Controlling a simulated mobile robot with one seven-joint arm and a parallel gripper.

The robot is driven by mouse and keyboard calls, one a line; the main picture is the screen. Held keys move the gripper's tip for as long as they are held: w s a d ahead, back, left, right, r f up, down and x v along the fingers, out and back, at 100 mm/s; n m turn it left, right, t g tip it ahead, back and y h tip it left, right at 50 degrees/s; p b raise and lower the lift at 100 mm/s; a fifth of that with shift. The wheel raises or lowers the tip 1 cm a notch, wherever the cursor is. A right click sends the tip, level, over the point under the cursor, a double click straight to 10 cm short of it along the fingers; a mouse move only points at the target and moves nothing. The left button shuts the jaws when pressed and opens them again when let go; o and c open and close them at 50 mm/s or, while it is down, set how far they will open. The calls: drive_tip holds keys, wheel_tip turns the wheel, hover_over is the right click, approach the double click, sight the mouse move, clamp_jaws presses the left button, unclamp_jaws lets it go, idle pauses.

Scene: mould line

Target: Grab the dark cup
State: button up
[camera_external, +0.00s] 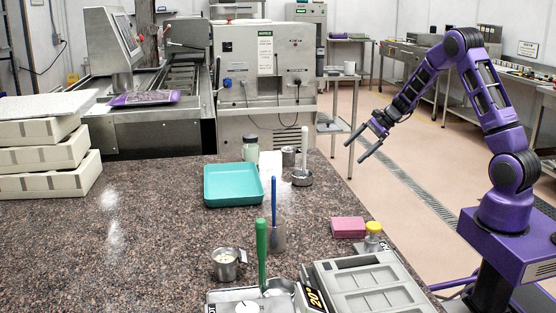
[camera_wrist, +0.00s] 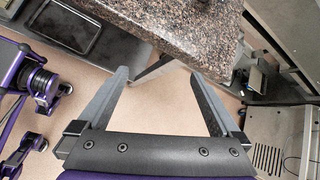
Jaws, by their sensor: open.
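My gripper (camera_external: 355,148) is open and empty, held in the air off the right side of the speckled counter (camera_external: 130,240). In the wrist view my gripper (camera_wrist: 160,73) shows its two fingers spread, with floor and the counter's edge beyond them. No cup stands out clearly as the dark one. A metal cup with a handle (camera_external: 226,266) and pale contents stands nearer the front. A dark object at the wrist view's top edge is cut off.
A teal tray (camera_external: 233,203), a jar (camera_external: 249,150) and a ladle-like tool (camera_external: 303,178) stand on the counter. Upright blue and green handles rise near the front, by a pink block (camera_external: 348,227) and a grey tray unit (camera_external: 375,285). Stacked cream boxes (camera_external: 45,180) are at left.

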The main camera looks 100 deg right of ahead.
sight(291, 156)
drive_tip(key=w+d+r+m+t+h+b, duration=0.1)
drive_tip(key=w+r+m+t, duration=0.5)
drive_tip(key=w, duration=0.5)
drive_tip(key=shift+m+g, duration=0.4)
drive_tip(key=shift+g, duration=0.2)
drive_tip(key=x, duration=1.1)
drive_tip(key=f+x, duration=0.1)
drive_tip(key=x, duration=0.5)
drive_tip(key=shift+d, duration=0.35)
drive_tip(key=shift+s, duration=0.1)
drive_tip(key=c, duration=1.3)
